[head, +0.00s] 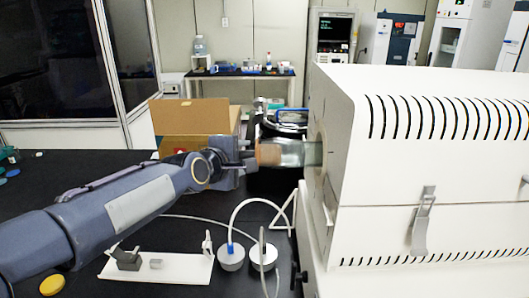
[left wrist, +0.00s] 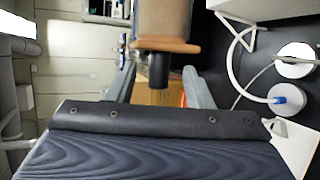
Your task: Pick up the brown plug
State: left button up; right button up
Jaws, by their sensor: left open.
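The brown plug (head: 269,154) sits in the near end of a clear glass tube (head: 298,153) that sticks out of the white machine's left side. In the left wrist view the plug (left wrist: 166,45) shows as a brown disc with a short dark stem toward me. My left gripper (head: 248,156) is right in front of the plug. In the left wrist view its open fingers (left wrist: 160,78) stand on either side of the stem, with gaps on both sides. It holds nothing. My right gripper is out of view.
The large white machine (head: 420,190) fills the right. An open cardboard box (head: 195,122) stands behind my left gripper. A yellow disc (head: 51,285) lies front left.

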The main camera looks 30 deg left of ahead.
pick_arm(q)
jog(key=shift+x, duration=0.8)
grip_shut()
jog(key=shift+r, duration=0.3)
jog(key=shift+a+r+p, duration=0.15)
jog(key=shift+r+p, duration=0.2)
jog(key=shift+r, duration=0.2)
